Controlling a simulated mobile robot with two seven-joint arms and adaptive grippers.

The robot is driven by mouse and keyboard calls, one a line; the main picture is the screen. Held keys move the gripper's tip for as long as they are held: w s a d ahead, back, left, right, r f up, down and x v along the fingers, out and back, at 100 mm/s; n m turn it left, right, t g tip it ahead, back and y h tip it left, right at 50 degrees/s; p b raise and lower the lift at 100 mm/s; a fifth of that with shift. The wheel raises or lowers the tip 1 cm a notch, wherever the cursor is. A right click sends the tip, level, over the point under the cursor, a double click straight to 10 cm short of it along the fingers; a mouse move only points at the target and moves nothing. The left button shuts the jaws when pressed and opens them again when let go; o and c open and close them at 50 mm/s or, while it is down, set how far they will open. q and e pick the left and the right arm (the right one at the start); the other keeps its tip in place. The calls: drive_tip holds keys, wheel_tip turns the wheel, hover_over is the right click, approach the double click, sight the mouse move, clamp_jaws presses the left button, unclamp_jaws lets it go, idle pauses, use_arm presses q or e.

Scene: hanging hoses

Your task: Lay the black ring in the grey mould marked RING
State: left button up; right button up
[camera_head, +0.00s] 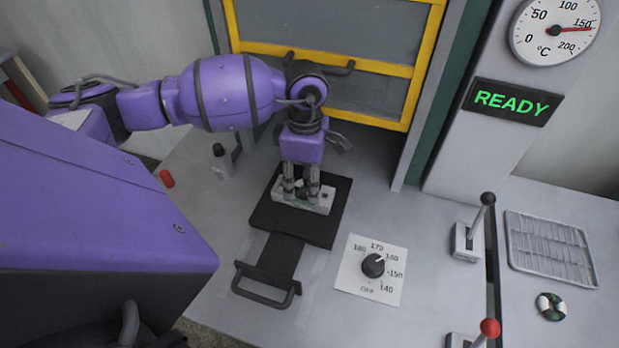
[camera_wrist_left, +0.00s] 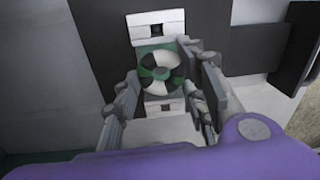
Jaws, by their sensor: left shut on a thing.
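My left gripper (camera_head: 300,192) points down over a pale grey mould block (camera_head: 325,208) on a black plate (camera_head: 325,229). A square dark hole shows at the mould's end. I can read no RING mark. My right gripper is not in view.
A yellow-framed press door (camera_head: 335,57) stands raised behind the plate. A READY sign (camera_head: 512,101) glows green.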

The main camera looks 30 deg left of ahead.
sight(302, 190)
use_arm(q)
drive_tip(key=shift+s+a+f, duration=0.1)
drive_tip(key=shift+s+f, duration=0.05)
drive_tip(key=shift+f, duration=0.35)
drive_tip(key=shift+s+a+f, duration=0.1)
drive_tip(key=shift+f, duration=0.35)
drive_tip(key=shift+c, duration=0.3)
drive_tip(key=shift+s, duration=0.15)
drive_tip(key=shift+c, duration=0.5)
drive_tip(key=shift+s+f, duration=0.1)
drive_tip(key=shift+f, duration=0.1)
drive_tip(key=shift+f+b, duration=0.35)
clamp_jaws()
drive_tip(key=o, duration=1)
unclamp_jaws()
drive_tip(key=shift+o, duration=0.9)
drive_tip(key=shift+w, duration=0.25)
drive_tip(key=shift+r, duration=0.3)
drive_tip(key=shift+w+r, duration=0.15)
drive_tip(key=shift+r, duration=0.1)
drive_tip(key=shift+r+p, duration=0.4)
drive_tip(key=shift+r, duration=0.1)
wheel_tip(302, 190, up, 7)
drive_tip(key=shift+w+b, duration=0.25)
drive_tip(key=shift+b, duration=0.2)
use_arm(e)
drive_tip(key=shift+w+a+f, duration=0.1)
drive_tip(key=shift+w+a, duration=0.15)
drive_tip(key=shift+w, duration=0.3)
